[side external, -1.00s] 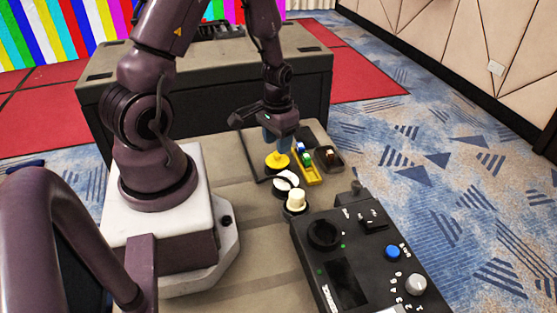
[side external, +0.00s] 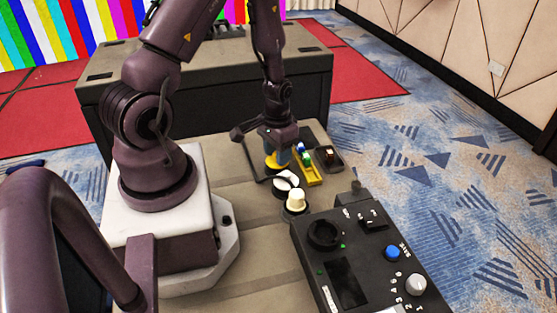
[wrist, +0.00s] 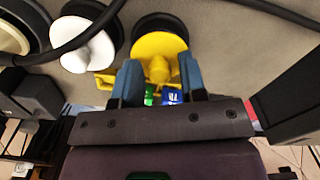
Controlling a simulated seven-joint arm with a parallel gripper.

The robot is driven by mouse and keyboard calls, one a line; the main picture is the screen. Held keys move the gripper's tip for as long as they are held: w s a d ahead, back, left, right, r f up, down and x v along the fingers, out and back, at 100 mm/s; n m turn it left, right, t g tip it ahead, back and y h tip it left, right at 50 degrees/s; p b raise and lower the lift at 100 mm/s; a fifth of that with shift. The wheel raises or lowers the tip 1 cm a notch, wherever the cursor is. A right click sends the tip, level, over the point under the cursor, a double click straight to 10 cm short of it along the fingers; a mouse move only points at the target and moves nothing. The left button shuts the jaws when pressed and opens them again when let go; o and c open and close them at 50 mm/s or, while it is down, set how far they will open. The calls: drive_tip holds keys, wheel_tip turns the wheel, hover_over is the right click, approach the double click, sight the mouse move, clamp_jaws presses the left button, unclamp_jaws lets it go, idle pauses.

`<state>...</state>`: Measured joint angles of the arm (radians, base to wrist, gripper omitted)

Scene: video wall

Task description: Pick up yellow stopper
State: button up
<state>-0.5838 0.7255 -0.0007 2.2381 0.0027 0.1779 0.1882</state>
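The yellow stopper (side external: 273,164) stands on the tabletop, partly hidden by my gripper (side external: 278,155) just above it in the side view. In the wrist view the yellow stopper (wrist: 159,46) shows as a round disc with a raised knob, on a dark round base. My gripper (wrist: 160,76) is open. Its two blue fingers are apart, one on each side of the knob's line, with a visible gap between them. I cannot tell exactly how far the fingertips are above the disc.
A white stopper (side external: 286,178) and a cream stopper (side external: 296,197) stand close by, in front. A yellow tray (side external: 313,177) with green and blue items and a dark tray (side external: 329,165) lie to the right. A black control box (side external: 345,230) fills the front right. A dark cable (wrist: 84,36) crosses the wrist view.

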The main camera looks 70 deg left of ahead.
drive_tip(key=c, duration=0.5)
drive_tip(key=shift+o, duration=0.2)
drive_tip(key=shift+r, duration=2.75)
